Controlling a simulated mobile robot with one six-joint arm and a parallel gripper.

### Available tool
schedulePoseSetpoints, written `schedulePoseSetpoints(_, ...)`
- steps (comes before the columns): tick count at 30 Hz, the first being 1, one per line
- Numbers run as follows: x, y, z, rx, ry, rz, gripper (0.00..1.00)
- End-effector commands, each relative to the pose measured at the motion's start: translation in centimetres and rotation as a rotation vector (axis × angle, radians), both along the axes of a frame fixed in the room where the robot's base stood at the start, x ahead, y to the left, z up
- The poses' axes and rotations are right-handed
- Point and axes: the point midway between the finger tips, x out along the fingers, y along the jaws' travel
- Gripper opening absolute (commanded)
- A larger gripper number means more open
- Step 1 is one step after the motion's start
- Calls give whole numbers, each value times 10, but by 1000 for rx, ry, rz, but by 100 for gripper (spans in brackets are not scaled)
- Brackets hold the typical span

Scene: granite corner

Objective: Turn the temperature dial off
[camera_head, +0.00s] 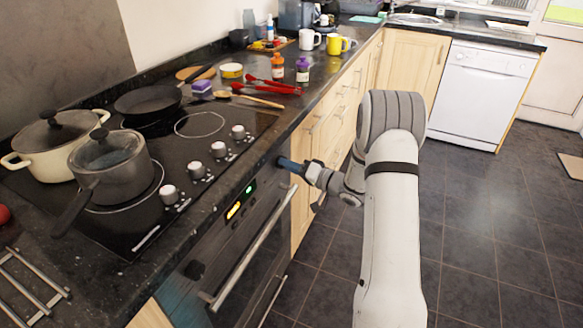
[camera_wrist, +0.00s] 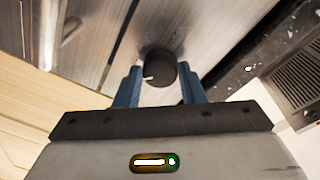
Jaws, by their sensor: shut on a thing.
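A round black dial (camera_wrist: 157,68) with a short white mark sits on the oven's metal front panel in the wrist view. The mark points to the left in that picture. My gripper (camera_wrist: 160,82) has its two blue fingers on either side of the dial, shut on it. In the head view my gripper (camera_head: 283,163) reaches the right end of the oven front (camera_head: 228,240), and the dial there is hidden behind the fingers. A second dark dial (camera_head: 194,269) is at the left end of the same panel, beyond a lit display (camera_head: 234,210).
The oven handle (camera_head: 255,250) runs below the panel. Above is the black hob with several white knobs (camera_head: 219,149), a grey saucepan (camera_head: 110,168), a cream pot (camera_head: 50,145) and a frying pan (camera_head: 147,101). Wooden drawers adjoin on the right.

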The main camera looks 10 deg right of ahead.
Motion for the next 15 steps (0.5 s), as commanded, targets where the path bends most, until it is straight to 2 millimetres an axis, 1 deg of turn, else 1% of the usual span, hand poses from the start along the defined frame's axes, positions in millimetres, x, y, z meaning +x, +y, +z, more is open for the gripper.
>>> schedulePoseSetpoints(7, 1, 0, -3, -79, -112, 0, 13)
schedulePoseSetpoints(15, 1, 0, -5, -223, -312, 1, 13)
